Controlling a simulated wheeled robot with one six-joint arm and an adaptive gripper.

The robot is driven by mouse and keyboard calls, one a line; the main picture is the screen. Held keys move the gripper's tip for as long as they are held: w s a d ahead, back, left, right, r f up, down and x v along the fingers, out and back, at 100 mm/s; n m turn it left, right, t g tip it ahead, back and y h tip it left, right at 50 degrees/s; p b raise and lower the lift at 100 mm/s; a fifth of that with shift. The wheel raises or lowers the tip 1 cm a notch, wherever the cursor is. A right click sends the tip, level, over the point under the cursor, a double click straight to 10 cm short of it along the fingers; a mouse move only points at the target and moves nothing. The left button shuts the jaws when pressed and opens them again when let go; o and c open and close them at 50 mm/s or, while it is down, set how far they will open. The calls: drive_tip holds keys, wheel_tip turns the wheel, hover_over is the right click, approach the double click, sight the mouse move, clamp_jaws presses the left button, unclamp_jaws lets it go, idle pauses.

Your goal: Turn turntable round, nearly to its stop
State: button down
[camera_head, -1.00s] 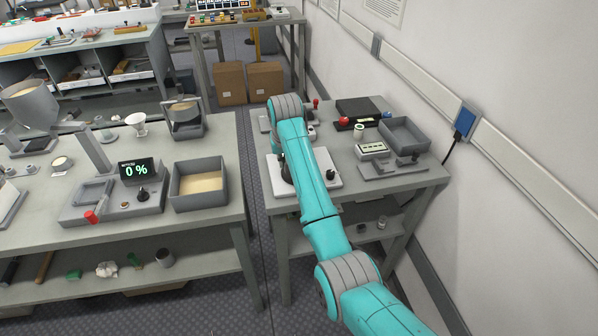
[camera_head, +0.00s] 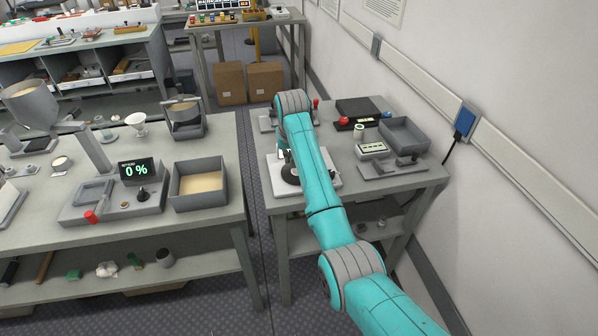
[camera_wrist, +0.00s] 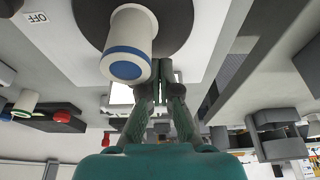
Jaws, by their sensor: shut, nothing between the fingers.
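The turntable shows in the wrist view as a dark round disc (camera_wrist: 178,22) on a white base (camera_wrist: 58,55) with an OFF label. A white cylinder (camera_wrist: 131,30) with a blue band stands on the disc. My gripper (camera_wrist: 160,78) is shut and empty, with its fingertips beside the cylinder over the disc's edge. I cannot tell whether they touch either. In the head view the dark disc (camera_head: 290,176) and the white base (camera_head: 276,186) are partly hidden behind my arm, as are most of my fingers.
The same bench holds a grey open bin (camera_head: 405,135), a small device (camera_head: 371,150), a dark box with a red knob (camera_head: 344,121) and a grey fixture (camera_head: 405,167). The wall stands close on the right. A bench with a 0 % display (camera_head: 138,170) is on the left.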

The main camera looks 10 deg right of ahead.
drive_tip(key=shift+w+d, duration=0.15)
drive_tip(key=shift+d, duration=0.2)
drive_tip(key=shift+r, duration=3.05)
